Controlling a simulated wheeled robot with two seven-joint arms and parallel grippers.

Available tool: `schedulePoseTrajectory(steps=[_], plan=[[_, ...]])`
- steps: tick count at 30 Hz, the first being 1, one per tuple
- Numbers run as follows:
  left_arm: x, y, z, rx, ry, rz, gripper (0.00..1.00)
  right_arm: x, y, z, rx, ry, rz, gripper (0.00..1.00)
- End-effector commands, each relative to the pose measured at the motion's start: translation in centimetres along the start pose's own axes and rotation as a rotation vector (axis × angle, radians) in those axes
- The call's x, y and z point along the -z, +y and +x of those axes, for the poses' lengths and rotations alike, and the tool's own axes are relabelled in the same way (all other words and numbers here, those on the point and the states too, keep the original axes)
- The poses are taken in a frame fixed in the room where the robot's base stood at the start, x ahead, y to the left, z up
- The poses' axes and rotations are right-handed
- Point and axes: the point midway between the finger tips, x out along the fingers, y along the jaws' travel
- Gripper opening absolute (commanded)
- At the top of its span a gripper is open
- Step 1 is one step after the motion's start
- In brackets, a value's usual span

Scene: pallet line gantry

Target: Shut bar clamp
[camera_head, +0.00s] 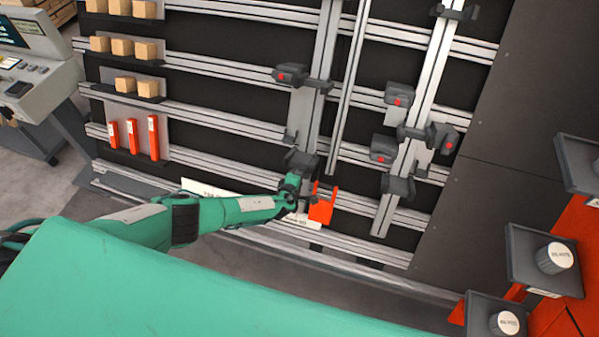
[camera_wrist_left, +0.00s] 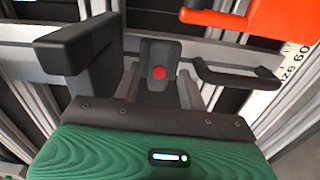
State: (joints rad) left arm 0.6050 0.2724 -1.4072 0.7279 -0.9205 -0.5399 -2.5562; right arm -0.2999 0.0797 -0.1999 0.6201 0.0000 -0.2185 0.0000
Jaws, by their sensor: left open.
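Bar clamps in dark grey are fixed to upright rails on the gantry; one clamp head with a red dot (camera_head: 290,75) is on the left upright. My left gripper (camera_head: 300,182) is low on that upright, beside an orange bracket (camera_head: 321,207). In the left wrist view, my left gripper (camera_wrist_left: 155,65) is open, with a dark block carrying a red button (camera_wrist_left: 159,73) between its spread fingers, seemingly apart from both. The orange part (camera_wrist_left: 265,18) is at top right. In the head view, my gripper and wrist partly hide this spot. My right gripper is not in view.
More dark clamps with red dots (camera_head: 397,100) sit on the right upright (camera_head: 415,110). Horizontal rails (camera_head: 220,120) cross the frame. Wooden blocks (camera_head: 122,47) and orange bars (camera_head: 133,137) stand at left. Shelves with labelled cylinders (camera_head: 558,257) are at right.

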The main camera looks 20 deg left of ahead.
Motion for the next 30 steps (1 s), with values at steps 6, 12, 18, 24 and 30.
schedulePoseTrajectory(steps=[6, 12, 18, 24, 30], plan=[[0.1, 0.6, -3.1, 0.001, 0.0, 0.0, 0.42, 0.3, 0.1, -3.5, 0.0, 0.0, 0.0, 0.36], [0.1, 0.6, -5.5, 0.002, 0.0, -0.001, 0.42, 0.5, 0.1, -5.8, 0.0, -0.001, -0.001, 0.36], [0.0, 0.4, -7.3, 0.001, -0.001, -0.002, 0.42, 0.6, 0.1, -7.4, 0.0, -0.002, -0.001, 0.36], [0.0, 0.1, -7.6, 0.0, -0.001, -0.001, 0.42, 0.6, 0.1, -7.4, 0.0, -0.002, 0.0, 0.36], [0.0, 0.1, -7.5, 0.0, -0.001, -0.001, 0.42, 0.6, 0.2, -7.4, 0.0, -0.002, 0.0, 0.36]])
